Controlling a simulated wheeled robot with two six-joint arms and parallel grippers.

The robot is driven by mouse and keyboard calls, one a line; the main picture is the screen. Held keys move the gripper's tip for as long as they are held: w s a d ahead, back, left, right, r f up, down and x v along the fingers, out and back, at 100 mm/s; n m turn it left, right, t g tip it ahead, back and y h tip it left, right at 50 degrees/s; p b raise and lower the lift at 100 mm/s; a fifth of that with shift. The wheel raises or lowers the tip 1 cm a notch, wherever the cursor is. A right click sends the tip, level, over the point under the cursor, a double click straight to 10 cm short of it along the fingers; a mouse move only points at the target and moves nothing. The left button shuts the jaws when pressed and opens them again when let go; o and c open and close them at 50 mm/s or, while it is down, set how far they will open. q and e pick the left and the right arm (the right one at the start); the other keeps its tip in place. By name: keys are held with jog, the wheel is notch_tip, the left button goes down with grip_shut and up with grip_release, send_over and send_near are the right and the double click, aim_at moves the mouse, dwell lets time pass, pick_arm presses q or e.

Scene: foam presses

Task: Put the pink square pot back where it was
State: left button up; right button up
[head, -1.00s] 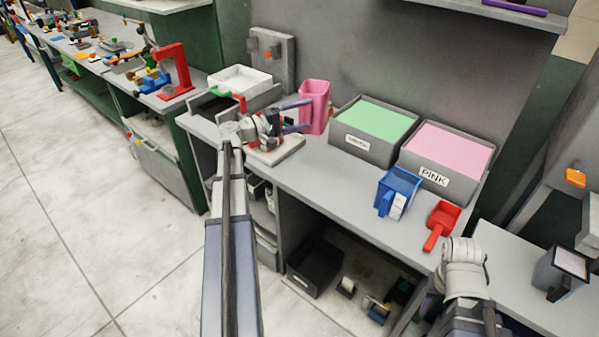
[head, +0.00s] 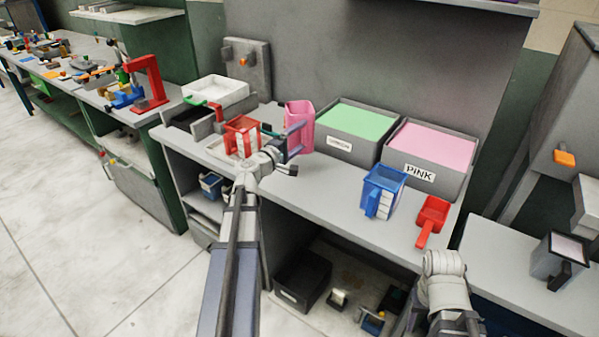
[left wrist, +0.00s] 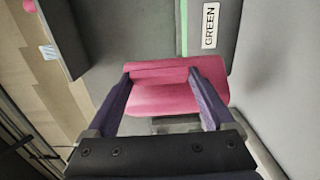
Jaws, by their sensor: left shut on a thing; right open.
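The pink square pot (head: 299,118) is at the back of the bench, just left of the box with green contents. My left gripper (head: 298,141) is shut on it. In the left wrist view the two fingers of my left gripper (left wrist: 163,92) lie along opposite sides of the pink pot (left wrist: 163,88). I cannot tell whether the pot's base touches the bench. My right arm's pale wrist shows at the lower right of the head view, near the bench's front edge; its fingers do not show.
The grey box with green contents (head: 341,150) and the box labelled PINK (head: 405,175) stand right of the pot. A blue jug (head: 380,191) and red scoop (head: 432,215) are nearer the front. A red-framed measuring piece (head: 241,137) and white tray (head: 215,91) are left.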

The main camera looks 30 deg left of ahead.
pick_arm(q)
jog(key=shift+f+b, duration=4.85)
jog(key=shift+f, duration=0.1)
jog(key=shift+f, duration=0.25)
jog(key=o, duration=1.2)
jog(key=shift+r, duration=0.25)
jog(key=shift+s, duration=0.4)
jog(key=s, duration=0.3)
jog(key=s+a, duration=0.1)
jog(key=s, duration=0.7)
jog(key=shift+s+a, duration=0.1)
jog(key=shift+a, duration=0.1)
